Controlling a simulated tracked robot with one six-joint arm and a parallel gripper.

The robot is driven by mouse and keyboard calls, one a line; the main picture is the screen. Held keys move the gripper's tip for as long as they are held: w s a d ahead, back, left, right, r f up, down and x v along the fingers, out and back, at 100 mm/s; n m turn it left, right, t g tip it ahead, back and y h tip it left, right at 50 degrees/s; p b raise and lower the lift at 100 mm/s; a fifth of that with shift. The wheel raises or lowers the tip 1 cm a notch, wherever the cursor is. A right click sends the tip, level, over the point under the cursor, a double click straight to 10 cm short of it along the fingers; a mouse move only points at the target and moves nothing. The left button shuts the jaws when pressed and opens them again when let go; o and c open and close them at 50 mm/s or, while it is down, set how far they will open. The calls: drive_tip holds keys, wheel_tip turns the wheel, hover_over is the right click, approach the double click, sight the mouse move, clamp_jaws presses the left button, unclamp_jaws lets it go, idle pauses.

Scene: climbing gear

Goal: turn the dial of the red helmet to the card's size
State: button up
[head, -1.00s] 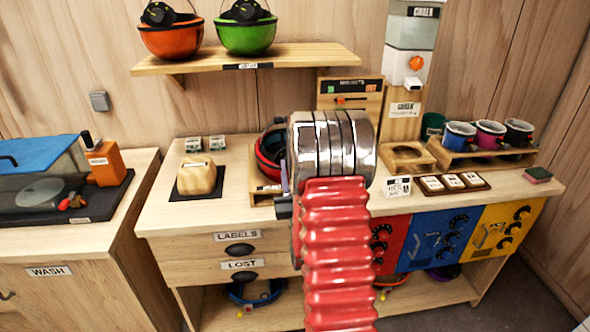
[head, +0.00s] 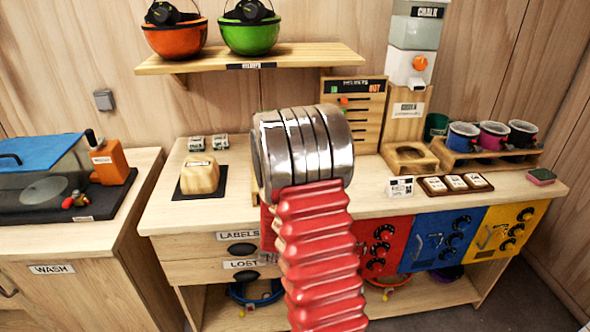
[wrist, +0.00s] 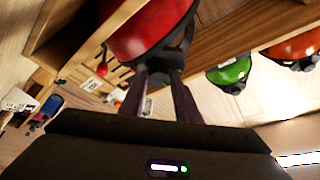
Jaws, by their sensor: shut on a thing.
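The red helmet (wrist: 150,22) fills the top middle of the wrist view, its rim and dark straps close to my gripper. My gripper (wrist: 166,78) is shut on the black dial (wrist: 166,60) at the helmet's edge; the dial's marks cannot be read. In the head view my red ribbed arm and its metal joint hide the helmet, the dial and my gripper. A small white card (head: 400,187) stands on the bench right of my arm, its print too small to read.
A green helmet (head: 246,38) and an orange helmet (head: 174,38) sit on the wall shelf (head: 300,56). Several cups stand in a wooden rack (head: 470,156) at the back right. A beige block (head: 200,177) lies on a dark mat at the left.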

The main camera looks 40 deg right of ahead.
drive_tip(key=shift+m+g, duration=0.4)
drive_tip(key=shift+m, duration=0.4)
drive_tip(key=o, duration=1.1)
drive_tip(key=shift+a, duration=0.1)
